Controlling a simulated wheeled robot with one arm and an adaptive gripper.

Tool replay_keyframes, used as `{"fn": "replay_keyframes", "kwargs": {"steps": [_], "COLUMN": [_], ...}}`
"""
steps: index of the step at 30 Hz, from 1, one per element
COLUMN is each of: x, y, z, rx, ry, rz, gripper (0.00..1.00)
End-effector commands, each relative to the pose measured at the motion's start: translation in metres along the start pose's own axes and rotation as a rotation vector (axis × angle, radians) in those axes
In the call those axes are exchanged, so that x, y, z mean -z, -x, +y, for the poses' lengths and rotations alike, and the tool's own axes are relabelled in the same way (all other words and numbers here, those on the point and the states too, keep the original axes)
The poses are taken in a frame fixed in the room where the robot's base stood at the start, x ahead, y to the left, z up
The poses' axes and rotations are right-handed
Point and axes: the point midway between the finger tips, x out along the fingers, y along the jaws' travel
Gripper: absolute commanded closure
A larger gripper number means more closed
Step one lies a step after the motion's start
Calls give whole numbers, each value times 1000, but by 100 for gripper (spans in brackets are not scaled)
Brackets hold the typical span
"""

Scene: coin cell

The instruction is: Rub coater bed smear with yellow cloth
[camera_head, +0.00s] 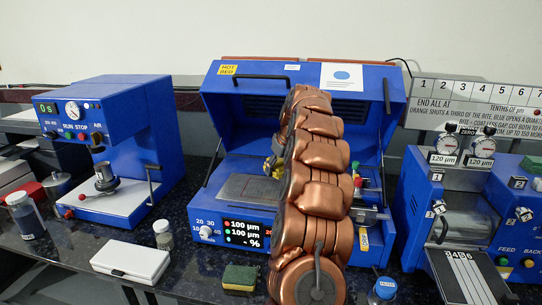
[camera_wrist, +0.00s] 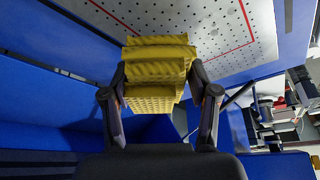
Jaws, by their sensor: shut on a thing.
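My gripper (camera_wrist: 160,92) is shut on the folded yellow cloth (camera_wrist: 158,66), which shows between its two fingers in the wrist view. In the head view a small yellow bit of the cloth (camera_head: 268,165) shows beside my copper arm, which hides most of the gripper. The coater is the blue machine in the middle with its lid raised. Its grey bed (camera_head: 246,188) lies left of my arm; the wrist view shows a pale perforated plate with red lines (camera_wrist: 205,22) beyond the cloth. I cannot tell whether the cloth touches it. I cannot make out a smear.
The raised blue lid (camera_head: 232,108) stands behind my arm. A yellow-green sponge (camera_head: 240,278), a white case (camera_head: 130,262) and a small jar (camera_head: 163,236) are on the dark bench in front. Blue machines stand left (camera_head: 125,150) and right (camera_head: 420,200).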

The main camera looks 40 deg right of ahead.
Motion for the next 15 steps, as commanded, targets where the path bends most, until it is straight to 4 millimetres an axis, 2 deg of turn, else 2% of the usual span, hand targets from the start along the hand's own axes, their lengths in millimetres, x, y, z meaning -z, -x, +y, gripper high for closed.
{"fn": "replay_keyframes", "kwargs": {"steps": [9, 15], "x": [13, 15], "y": [27, 32], "z": [-2, -3], "rx": [0, 2], "ry": [3, 4], "rz": [1, 0], "gripper": [73, 73]}}
